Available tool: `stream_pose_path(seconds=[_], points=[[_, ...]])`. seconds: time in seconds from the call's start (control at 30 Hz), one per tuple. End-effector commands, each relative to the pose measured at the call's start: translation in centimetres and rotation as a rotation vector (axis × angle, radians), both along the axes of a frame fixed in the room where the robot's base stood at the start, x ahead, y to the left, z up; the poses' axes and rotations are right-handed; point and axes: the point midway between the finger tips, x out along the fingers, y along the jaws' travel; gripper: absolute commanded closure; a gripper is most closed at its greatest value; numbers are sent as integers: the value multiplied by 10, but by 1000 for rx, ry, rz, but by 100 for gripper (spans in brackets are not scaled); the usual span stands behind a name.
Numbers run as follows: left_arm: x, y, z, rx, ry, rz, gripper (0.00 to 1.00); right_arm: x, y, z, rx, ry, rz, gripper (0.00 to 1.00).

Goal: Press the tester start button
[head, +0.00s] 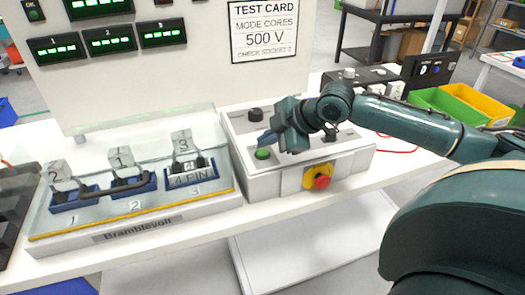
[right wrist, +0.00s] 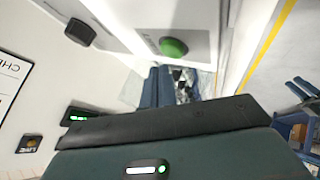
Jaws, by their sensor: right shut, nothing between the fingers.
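The green start button (head: 263,153) sits on the sloped top of the light grey tester control box (head: 345,166). My right gripper (head: 266,138) is shut and empty, its blue fingers just above the green button in the head view. I cannot tell from this view whether they touch it. In the right wrist view the green button (right wrist: 173,47) shows whole, and the blue fingertips (right wrist: 160,72) appear apart from it. My left gripper is not in view.
A red knob on a yellow plate (head: 322,180) is on the box's front, and a black knob (head: 255,114) stands behind the green button. To the left is a clear-covered fixture (head: 225,197) with numbered connectors. Green and yellow bins (head: 450,104) stand at the right.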

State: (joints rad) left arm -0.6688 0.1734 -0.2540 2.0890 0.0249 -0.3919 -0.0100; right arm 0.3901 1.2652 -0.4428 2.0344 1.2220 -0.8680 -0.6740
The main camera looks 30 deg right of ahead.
Motion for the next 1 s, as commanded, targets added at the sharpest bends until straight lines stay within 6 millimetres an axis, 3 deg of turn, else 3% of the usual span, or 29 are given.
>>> stream_pose_path(seconds=[1.0], points=[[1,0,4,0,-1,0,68,0,0,-9,0,0,0,100]])
